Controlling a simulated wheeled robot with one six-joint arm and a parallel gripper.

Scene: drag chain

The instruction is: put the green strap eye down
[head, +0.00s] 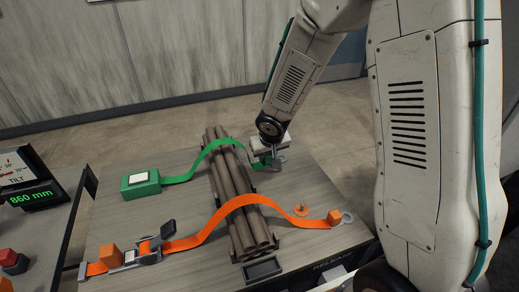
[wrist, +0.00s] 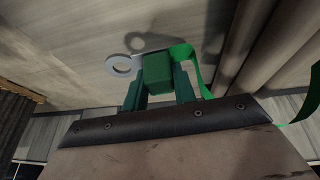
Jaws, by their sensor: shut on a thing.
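My gripper (head: 268,157) is shut on the green block (wrist: 157,72) at the end of the green strap, right of the pipe bundle. The grey ring of the green strap eye (wrist: 121,66) sticks out to the left of my fingers in the wrist view. It also shows small beside my gripper in the head view (head: 282,158). A shadow of the ring lies apart from it on the tabletop, so the eye seems held a little above. The green strap (head: 207,150) arches over the pipes to a green box (head: 140,184) on the left.
A bundle of brown pipes (head: 231,180) lies mid-table in dark cradles. An orange strap (head: 205,230) crosses its near end to an orange block and ring (head: 335,217). An orange peg on a disc (head: 301,209) stands nearby. Bare tabletop (head: 330,185) lies right of the pipes.

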